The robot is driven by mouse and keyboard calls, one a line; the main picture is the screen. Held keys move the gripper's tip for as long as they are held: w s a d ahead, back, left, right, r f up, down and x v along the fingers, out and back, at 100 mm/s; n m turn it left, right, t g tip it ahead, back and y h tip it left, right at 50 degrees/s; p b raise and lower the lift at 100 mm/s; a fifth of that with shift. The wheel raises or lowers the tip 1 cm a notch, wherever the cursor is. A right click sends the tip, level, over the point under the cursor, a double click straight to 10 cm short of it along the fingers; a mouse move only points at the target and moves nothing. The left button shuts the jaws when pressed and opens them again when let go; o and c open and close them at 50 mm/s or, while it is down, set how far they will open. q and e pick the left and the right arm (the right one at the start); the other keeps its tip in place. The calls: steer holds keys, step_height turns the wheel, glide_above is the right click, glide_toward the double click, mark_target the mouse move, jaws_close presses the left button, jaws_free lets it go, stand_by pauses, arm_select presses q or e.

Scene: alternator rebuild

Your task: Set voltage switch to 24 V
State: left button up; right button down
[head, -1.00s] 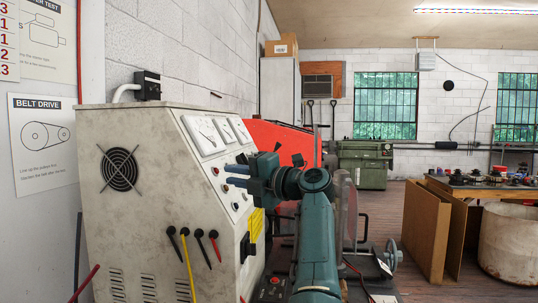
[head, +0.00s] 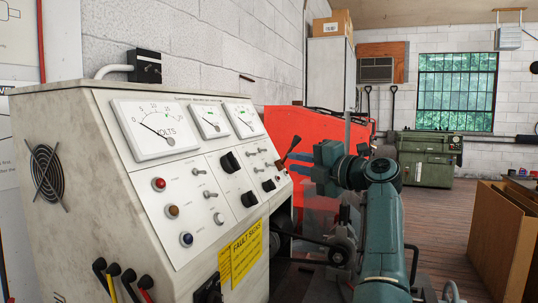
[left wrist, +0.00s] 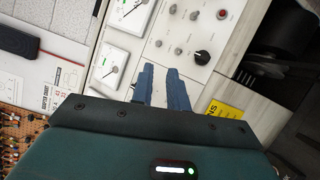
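The test bench's sloped panel (head: 190,210) carries several black rotary knobs, one upper knob (head: 230,162), one lower knob (head: 249,198) and one at the right (head: 268,185), plus small metal toggles (head: 198,171). The labels are too small to read, so I cannot tell which is the voltage switch or its setting. My left gripper (head: 300,179) is right of the panel in the head view. In the left wrist view its two blue fingers (left wrist: 161,72) stand apart with nothing between them, pointing toward the panel with a black knob (left wrist: 202,57). My right gripper is not in view.
A large volts meter (head: 155,128) and two smaller meters top the panel. A yellow fault sign (head: 245,250) and leads with black and red handles (head: 122,280) are below. A red panel (head: 300,135) stands behind my left gripper. Open floor (head: 440,220) lies to the right.

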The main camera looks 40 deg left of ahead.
mark_target(255, 154)
arm_select(q)
steer(key=a+p, duration=0.1)
steer(key=a, duration=0.3)
steer(key=a+p, duration=0.1)
steer(key=a, duration=0.3)
steer(key=a+p, duration=0.1)
steer(key=a, duration=0.3)
steer(key=shift+w+a+r, duration=0.15)
steer(key=shift+w+a, duration=0.15)
steer(key=shift+w, duration=0.05)
jaws_close()
